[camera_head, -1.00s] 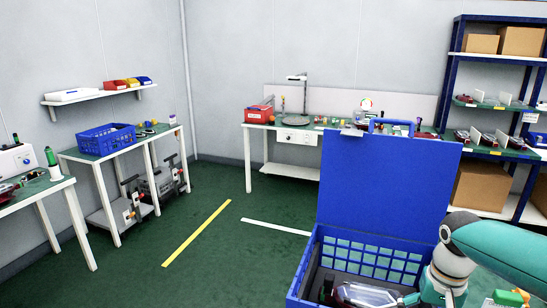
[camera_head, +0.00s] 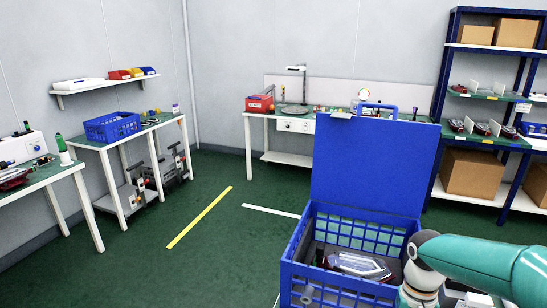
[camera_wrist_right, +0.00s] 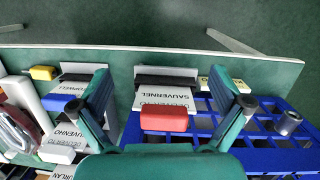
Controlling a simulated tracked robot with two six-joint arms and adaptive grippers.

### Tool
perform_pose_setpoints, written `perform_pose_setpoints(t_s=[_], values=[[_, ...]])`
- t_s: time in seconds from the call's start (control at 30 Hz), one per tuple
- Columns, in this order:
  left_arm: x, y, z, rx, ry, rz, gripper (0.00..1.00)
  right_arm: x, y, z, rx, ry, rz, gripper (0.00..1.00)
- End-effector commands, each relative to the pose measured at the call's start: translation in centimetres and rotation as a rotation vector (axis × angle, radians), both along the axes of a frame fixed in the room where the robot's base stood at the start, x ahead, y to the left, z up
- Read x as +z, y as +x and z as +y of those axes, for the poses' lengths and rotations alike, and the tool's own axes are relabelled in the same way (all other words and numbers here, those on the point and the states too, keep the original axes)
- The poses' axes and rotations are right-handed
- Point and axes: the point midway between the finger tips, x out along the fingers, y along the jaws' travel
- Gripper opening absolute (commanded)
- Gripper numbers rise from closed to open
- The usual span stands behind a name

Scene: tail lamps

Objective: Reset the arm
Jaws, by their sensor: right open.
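My right arm (camera_head: 480,262) is teal and comes in from the right in the head view, bending down in front of the open blue crate (camera_head: 330,281); its gripper is below that picture. In the right wrist view my right gripper (camera_wrist_right: 162,104) is open and empty, its two teal fingers spread wide. A red block (camera_wrist_right: 163,118) and a printed white card (camera_wrist_right: 165,97) show between the fingers; I cannot tell how far below they are. My left gripper is in no view.
A clear-and-red lamp (camera_head: 358,264) lies in the crate, whose blue lid (camera_head: 375,165) stands up. Behind are a back bench (camera_head: 265,116), a left bench (camera_head: 150,128) with a blue basket (camera_head: 112,127), and a rack (camera_head: 440,130). The green floor (camera_head: 225,255) is open at left centre.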

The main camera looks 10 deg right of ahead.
Motion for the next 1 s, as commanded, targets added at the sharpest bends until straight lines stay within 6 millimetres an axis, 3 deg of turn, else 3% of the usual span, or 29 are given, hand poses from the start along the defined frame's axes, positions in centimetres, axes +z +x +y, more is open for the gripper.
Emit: perform_pose_setpoints(t_s=[0.17, 0.33, 0.5, 0.6, 0.7, 0.8, 1.0], values=[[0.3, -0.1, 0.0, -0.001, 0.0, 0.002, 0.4, -5.2, -1.9, 3.4, 0.053, 0.06, 0.11, 1.0], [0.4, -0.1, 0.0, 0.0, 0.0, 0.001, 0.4, -11.7, -4.9, 8.2, 0.117, 0.155, 0.189, 1.0], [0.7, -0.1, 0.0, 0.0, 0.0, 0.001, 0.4, -19.8, -11.2, 15.8, 0.18, 0.306, 0.216, 1.0], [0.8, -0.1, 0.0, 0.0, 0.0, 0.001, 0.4, -22.9, -14.6, 19.2, 0.187, 0.369, 0.169, 1.0], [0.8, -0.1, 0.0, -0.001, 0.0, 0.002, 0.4, -24.7, -16.5, 21.2, 0.185, 0.391, 0.083, 1.0], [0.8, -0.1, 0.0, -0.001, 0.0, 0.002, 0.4, -25.4, -16.3, 21.8, 0.179, 0.379, -0.032, 1.0], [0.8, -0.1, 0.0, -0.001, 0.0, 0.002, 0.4, -25.8, -12.7, 21.2, 0.185, 0.322, -0.242, 1.0]])
